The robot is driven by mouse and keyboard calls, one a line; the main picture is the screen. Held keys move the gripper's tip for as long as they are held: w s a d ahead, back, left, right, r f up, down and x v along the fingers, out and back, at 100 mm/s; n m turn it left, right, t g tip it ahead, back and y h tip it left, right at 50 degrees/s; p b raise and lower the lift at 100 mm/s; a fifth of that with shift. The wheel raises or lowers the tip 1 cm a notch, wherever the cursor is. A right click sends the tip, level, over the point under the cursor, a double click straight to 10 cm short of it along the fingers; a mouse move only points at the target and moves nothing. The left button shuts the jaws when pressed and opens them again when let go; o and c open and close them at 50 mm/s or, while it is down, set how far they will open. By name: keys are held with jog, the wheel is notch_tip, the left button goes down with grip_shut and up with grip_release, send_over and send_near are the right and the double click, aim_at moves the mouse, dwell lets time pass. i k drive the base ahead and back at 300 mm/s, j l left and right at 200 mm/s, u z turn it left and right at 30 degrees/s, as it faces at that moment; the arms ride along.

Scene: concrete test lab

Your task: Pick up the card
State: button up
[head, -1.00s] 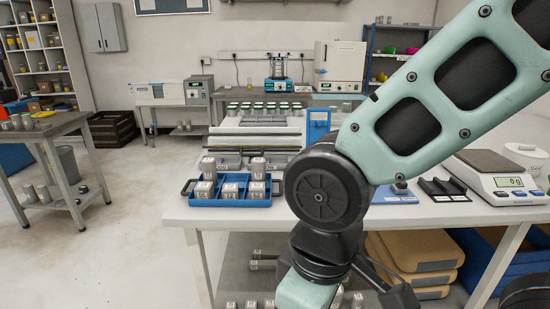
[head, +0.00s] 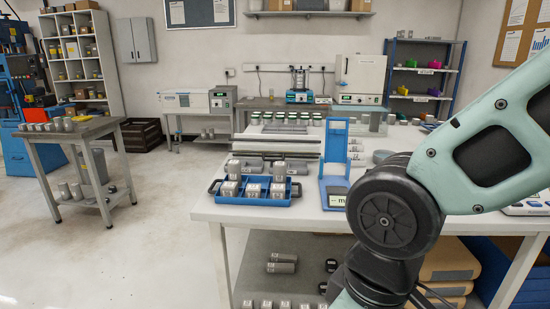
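I cannot make out for certain which thing is the card. A small pale plate with a dark mark (head: 337,200) sits at the foot of a blue upright stand (head: 335,150) on the white workbench (head: 230,213); it may be a card or a display. My gripper is outside the head view. Only my arm's links show, at the right, and they cover the right part of the bench.
A blue tray (head: 222,196) with several grey metal samples stands left of the blue stand. A grey side table (head: 85,128) with metal cylinders stands at the left. The concrete floor (head: 150,240) between them is clear. More samples lie on the bench's lower shelf (head: 300,245).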

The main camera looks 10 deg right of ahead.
aim_at(352, 140)
jog(key=i+j, duration=0.25)
jog(key=i, duration=0.25)
jog(key=i+j, duration=0.3)
jog(key=i, duration=0.2)
jog(key=i+j, duration=0.25)
jog(key=i, duration=0.3)
jog(key=i+j, duration=0.25)
jog(key=i, duration=0.25)
jog(key=z, duration=0.5)
jog(key=l+z, duration=0.25)
jog(key=l, duration=0.8)
jog(key=i, duration=0.05)
